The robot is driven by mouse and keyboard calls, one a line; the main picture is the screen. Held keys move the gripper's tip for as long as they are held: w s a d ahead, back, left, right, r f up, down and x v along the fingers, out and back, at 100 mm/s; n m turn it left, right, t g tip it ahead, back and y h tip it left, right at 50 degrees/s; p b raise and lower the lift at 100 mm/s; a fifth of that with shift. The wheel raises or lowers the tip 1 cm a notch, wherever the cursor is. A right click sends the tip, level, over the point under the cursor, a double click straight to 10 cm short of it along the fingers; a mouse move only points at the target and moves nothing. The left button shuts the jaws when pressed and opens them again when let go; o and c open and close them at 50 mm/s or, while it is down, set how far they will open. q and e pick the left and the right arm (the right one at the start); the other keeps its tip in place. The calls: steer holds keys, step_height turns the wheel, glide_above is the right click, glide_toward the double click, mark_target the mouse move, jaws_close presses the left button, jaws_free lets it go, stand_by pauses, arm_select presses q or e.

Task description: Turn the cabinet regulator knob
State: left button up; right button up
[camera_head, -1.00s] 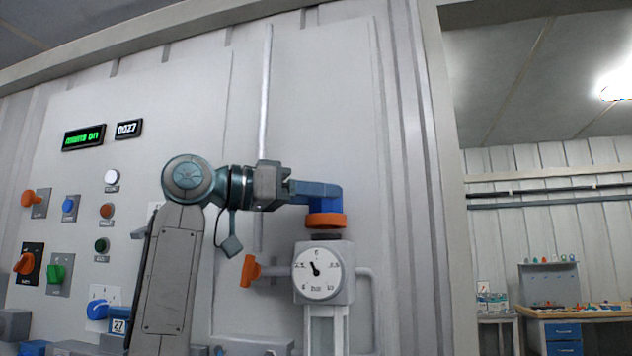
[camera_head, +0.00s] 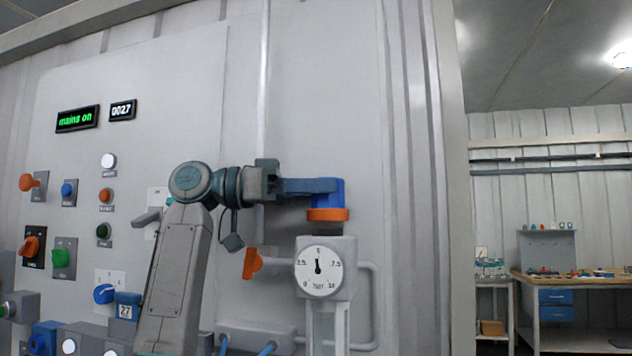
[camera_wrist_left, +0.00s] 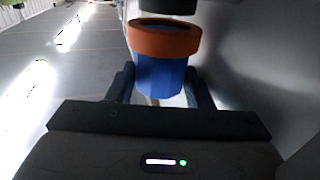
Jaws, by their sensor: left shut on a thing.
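The regulator knob is blue (camera_head: 331,191) with an orange ring (camera_head: 328,214) below it, and sits on top of a grey regulator body with a round white gauge (camera_head: 319,268). The gauge needle points about straight up, near the top mark. My left gripper (camera_head: 318,187) reaches in from the left and is shut on the blue knob. In the left wrist view the blue knob (camera_wrist_left: 159,76) stands between the two fingers, with the orange ring (camera_wrist_left: 164,38) beyond their tips. My right gripper is not in view.
An orange valve handle (camera_head: 252,263) sits left of the gauge, below my wrist. The panel on the left carries several knobs, lamps and a green "mains on" display (camera_head: 77,119). A grey pipe (camera_head: 372,305) runs right of the regulator. A workbench (camera_head: 570,284) stands far right.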

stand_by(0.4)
arm_select(q)
steer(key=o, duration=1)
steer(key=shift+s+r, duration=0.1)
steer(key=shift+s, duration=0.05)
